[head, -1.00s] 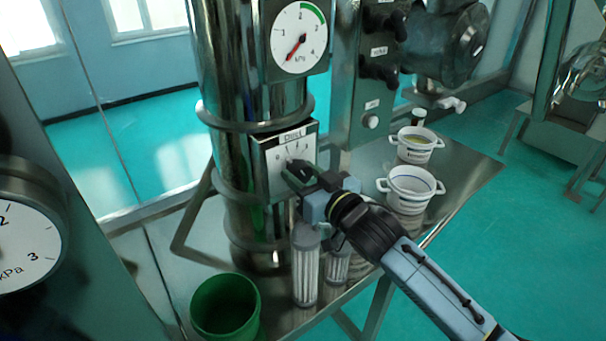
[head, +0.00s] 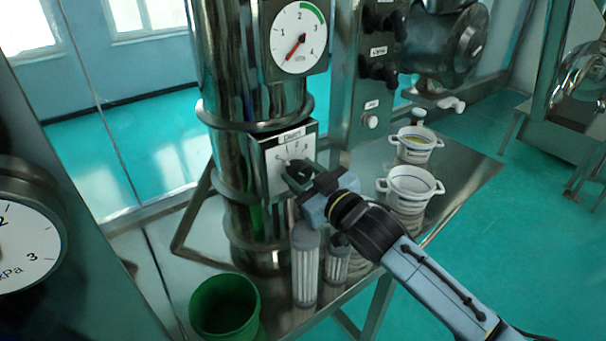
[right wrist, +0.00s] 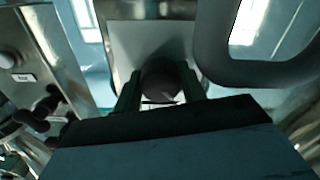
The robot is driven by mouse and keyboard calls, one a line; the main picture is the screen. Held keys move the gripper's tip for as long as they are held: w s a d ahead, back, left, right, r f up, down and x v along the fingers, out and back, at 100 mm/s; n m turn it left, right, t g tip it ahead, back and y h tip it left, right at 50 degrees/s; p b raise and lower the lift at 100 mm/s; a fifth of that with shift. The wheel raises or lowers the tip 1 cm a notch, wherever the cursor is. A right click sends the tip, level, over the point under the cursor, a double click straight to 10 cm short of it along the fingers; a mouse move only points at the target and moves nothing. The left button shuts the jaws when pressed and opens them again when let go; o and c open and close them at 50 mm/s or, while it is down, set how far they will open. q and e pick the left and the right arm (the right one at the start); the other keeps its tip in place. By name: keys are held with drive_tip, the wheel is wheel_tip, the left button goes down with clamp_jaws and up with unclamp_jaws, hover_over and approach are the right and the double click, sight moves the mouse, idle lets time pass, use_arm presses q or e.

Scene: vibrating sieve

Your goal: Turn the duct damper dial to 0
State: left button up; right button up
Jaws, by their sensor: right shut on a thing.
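The duct damper dial is a white scale plate (head: 273,166) on a box on the front of the steel duct, under a small printed label. My right gripper (head: 302,174) covers the plate's lower right, so the knob and its pointer are mostly hidden in the head view. In the right wrist view the dark round knob (right wrist: 162,77) sits between the two fingers of my right gripper (right wrist: 160,92), which is shut on it. The knob's exact reading cannot be made out. My left gripper is not in view.
A round gauge (head: 299,38) sits above the dial. A control panel with dark knobs (head: 378,75) is to the right. Below are filter cartridges (head: 306,272) and a green container (head: 225,306). White pots (head: 409,187) stand on the table at right.

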drive_tip(key=o, duration=1)
drive_tip(key=shift+s+d, duration=0.3)
drive_tip(key=shift+s, duration=0.1)
drive_tip(key=b+v, duration=0.2)
drive_tip(key=v, duration=1)
drive_tip(key=shift+s+d+b, duration=0.1)
drive_tip(key=shift+s+b, duration=0.05)
drive_tip(key=shift+b, duration=0.2)
